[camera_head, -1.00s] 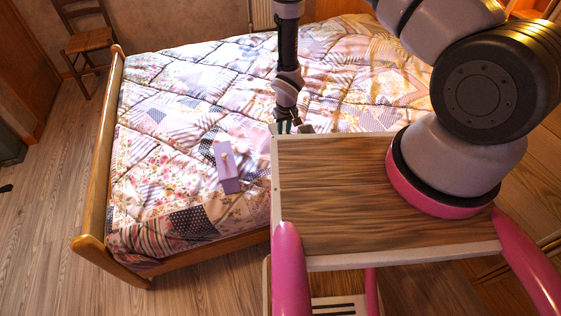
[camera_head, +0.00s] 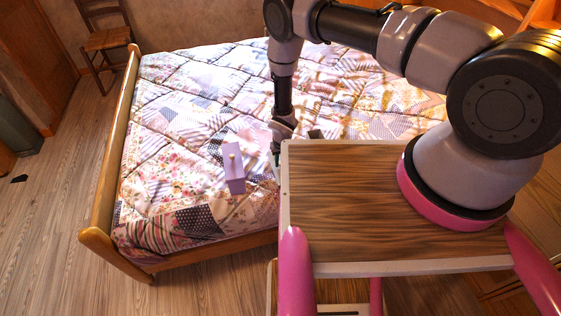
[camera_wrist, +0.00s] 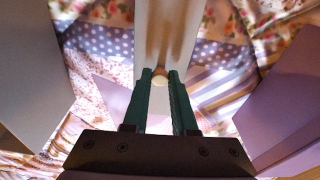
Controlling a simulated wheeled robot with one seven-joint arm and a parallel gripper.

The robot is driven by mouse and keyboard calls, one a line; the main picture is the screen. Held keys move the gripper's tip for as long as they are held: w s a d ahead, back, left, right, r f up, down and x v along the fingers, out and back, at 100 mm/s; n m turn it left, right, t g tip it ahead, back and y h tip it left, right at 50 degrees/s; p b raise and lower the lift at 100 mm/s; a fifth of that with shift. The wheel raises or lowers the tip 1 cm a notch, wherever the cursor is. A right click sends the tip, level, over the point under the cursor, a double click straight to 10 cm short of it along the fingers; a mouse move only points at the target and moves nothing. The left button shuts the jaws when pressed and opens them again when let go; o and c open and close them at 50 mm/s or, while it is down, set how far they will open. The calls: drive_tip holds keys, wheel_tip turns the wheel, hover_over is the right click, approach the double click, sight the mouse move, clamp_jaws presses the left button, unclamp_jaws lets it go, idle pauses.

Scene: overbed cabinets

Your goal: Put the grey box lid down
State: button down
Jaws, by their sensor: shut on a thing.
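My gripper (camera_wrist: 160,78) is in the wrist view with its two green fingers close together. They are shut on a small cream knob of a pale, narrow panel, which looks like the grey box lid (camera_wrist: 166,32). The patchwork bedspread shows behind it. The fingers hide part of the panel. In the head view my arm reaches down to the bed. My gripper is mostly hidden there behind my wooden-topped body, and I cannot make out the held lid.
A lilac box (camera_head: 234,172) with a cream knob lies on the patchwork bed (camera_head: 190,110), just left of my gripper. A grey panel (camera_wrist: 28,70) and a lilac panel (camera_wrist: 288,105) flank my gripper closely. A wooden footboard (camera_head: 108,165) borders the bed. The bedspread further left is clear.

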drive_tip(key=shift+f, duration=0.15)
drive_tip(key=c, duration=0.7)
unclamp_jaws()
drive_tip(key=r, duration=0.4)
drive_tip(key=s+r, duration=0.1)
drive_tip(key=r, duration=0.7)
drive_tip(key=shift+s+d+r, duration=0.15)
drive_tip(key=shift+s+d, duration=0.05)
